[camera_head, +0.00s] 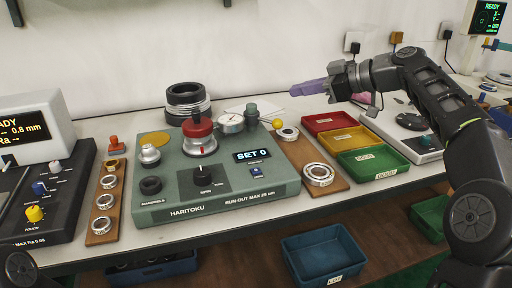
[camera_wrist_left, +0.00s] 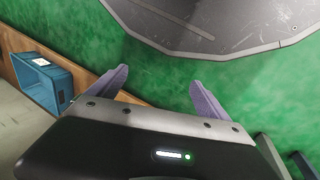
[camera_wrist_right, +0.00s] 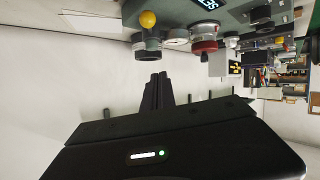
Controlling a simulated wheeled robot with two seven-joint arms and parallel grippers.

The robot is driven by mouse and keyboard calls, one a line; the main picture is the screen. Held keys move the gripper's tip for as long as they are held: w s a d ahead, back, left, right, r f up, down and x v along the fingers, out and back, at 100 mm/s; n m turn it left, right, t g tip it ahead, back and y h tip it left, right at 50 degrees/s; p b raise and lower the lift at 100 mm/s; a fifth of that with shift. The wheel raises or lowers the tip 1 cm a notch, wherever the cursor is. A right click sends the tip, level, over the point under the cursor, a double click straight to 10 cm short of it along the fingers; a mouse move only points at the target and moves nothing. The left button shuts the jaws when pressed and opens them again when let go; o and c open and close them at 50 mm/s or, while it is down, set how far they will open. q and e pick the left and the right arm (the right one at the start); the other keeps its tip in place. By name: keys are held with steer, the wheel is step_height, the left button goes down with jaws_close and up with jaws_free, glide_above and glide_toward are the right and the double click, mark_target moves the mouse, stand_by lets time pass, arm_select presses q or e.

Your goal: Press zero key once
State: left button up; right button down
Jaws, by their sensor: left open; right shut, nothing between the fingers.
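The grey-green HARITOKU run-out tester (camera_head: 215,190) stands on the bench, its display (camera_head: 252,155) reading "SET 0". A small blue key (camera_head: 256,171) sits on its top face below the display; its lettering is too small to read. My right gripper (camera_head: 293,92) is shut and empty, held in the air above and to the right of the tester, pointing left and apart from the key. Its closed fingers show dark in the right wrist view (camera_wrist_right: 158,92). My left gripper (camera_wrist_left: 160,90) is open and empty over green floor, away from the bench top.
A yellow ball knob (camera_head: 277,123) and a dial gauge (camera_head: 231,123) rise at the tester's back right. A red-topped spindle (camera_head: 198,134) stands mid-tester. A ring board (camera_head: 318,176) and coloured trays (camera_head: 372,163) lie right. A blue bin (camera_head: 325,257) sits below the bench edge.

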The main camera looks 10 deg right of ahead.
steer(key=s+a+r+n+g+p, duration=0.1)
steer(key=s+a+r+p, duration=0.3)
steer(key=p, duration=0.7)
steer(key=a+r+n+g+p, duration=0.1)
steer(key=a+r+g+p, duration=0.1)
steer(key=a+p, duration=0.65)
arm_select(q)
step_height(320, 180, up, 27)
steer(key=s+d+p, duration=0.1)
steer(key=p, duration=0.3)
steer(key=shift+s+d+f+g+p, duration=0.2)
steer(key=shift+s+g+p, duration=0.1)
steer(key=shift+s, duration=0.1)
arm_select(e)
steer(key=s+f+n+h, duration=0.2)
steer(key=s+f+n, duration=0.2)
steer(key=f, duration=0.4)
steer(key=shift+s+f+n+h, duration=0.15)
steer(key=shift+f+n+h, duration=0.25)
steer(key=shift+n, duration=0.1)
arm_select(q)
steer(key=shift+f, duration=0.1)
arm_select(e)
steer(key=shift+f, duration=0.15)
